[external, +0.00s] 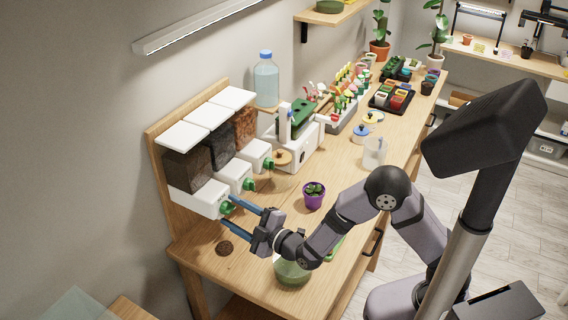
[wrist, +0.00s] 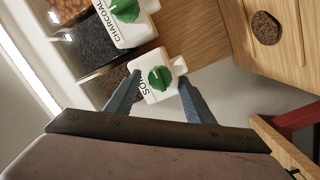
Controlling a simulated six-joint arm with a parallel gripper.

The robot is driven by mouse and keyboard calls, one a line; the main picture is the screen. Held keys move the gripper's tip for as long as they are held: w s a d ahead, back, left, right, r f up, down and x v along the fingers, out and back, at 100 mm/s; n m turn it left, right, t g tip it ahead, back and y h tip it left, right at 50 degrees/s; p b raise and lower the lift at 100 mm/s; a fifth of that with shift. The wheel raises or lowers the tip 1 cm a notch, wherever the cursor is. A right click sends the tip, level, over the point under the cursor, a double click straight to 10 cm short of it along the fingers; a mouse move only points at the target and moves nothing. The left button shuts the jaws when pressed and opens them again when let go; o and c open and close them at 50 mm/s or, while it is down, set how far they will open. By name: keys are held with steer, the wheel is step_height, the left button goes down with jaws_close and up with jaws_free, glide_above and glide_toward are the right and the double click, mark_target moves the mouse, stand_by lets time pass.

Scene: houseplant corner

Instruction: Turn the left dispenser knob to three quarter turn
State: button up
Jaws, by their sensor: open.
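The left dispenser (external: 197,201) is a white box under a bin of brown soil; the wrist view shows it as a white block (wrist: 149,94) with a label partly reading "SO". Its green round knob (external: 227,208) faces my gripper, and the knob's raised grip (wrist: 160,77) runs nearly vertical in the wrist view. My gripper (external: 229,211) is open, its two blue fingers pointing at the dispenser. In the wrist view the fingertips (wrist: 160,80) are on either side of the knob, with gaps visible. How deep the knob lies between them is hard to tell.
The charcoal dispenser (wrist: 124,22) with its green knob is close beside the left one. A dark round disc (external: 224,248) lies on the wooden bench below. A purple pot (external: 314,197) and a green bowl (external: 291,271) stand near my arm.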

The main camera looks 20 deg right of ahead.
steer(key=c, duration=1)
steer(key=shift+c, duration=0.2)
steer(key=shift+m, duration=0.3)
